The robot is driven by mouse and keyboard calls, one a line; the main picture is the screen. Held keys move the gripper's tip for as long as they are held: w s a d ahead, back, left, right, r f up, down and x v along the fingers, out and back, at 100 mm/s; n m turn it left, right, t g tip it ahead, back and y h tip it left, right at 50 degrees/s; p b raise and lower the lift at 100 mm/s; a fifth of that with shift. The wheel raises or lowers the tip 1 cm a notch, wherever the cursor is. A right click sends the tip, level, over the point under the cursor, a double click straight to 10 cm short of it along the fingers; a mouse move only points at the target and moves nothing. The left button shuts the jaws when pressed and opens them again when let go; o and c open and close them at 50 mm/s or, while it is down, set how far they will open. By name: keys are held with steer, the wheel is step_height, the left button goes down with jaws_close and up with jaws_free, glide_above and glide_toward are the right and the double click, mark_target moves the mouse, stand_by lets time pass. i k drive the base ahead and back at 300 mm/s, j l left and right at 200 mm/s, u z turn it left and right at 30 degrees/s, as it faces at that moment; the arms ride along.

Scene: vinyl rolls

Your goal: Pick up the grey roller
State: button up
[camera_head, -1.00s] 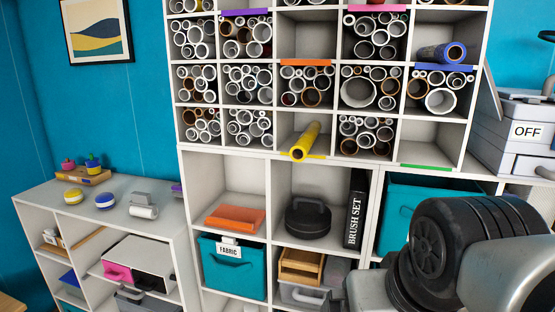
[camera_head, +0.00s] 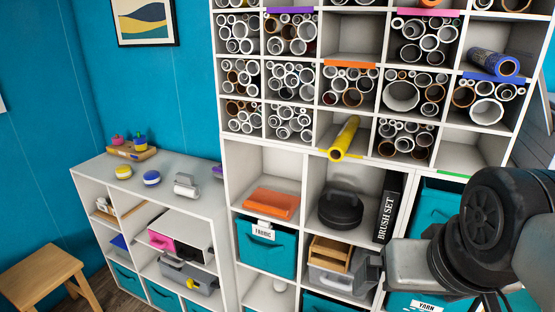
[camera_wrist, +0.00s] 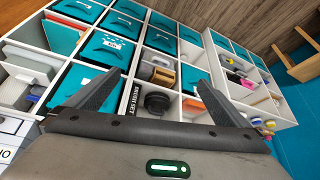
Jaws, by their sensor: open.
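The grey roller (camera_head: 186,185) lies on top of the low white shelf unit (camera_head: 205,207) at the left in the head view. It has a grey handle part and a pale cylinder. My gripper (camera_wrist: 153,85) shows in the wrist view with its two dark fingers spread wide and nothing between them. It is well away from the roller, in front of the shelving. I cannot make out the roller in the wrist view.
A yellow and a blue round tool (camera_head: 151,177) sit left of the roller, near a wooden block (camera_head: 145,153). The tall shelf (camera_head: 229,160) stands close on its right. A wooden stool (camera_head: 42,272) is on the floor at lower left.

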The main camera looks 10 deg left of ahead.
mark_target(185, 185)
steer(key=i+j, duration=0.2)
steer(key=j, duration=0.3)
steer(key=i+j+z, duration=0.15)
steer(key=j, duration=0.35)
steer(key=i+j, duration=0.15)
steer(key=j, duration=0.35)
steer(key=i+j+z, duration=0.1)
steer(key=j, duration=0.4)
steer(key=i+j+z, duration=0.1)
steer(key=j, duration=0.45)
steer(key=i+j, duration=0.2)
steer(key=j, duration=0.35)
steer(key=i+j+z, duration=0.1)
steer(key=j, duration=0.4)
steer(key=i+j+z, duration=0.1)
steer(key=j, duration=0.45)
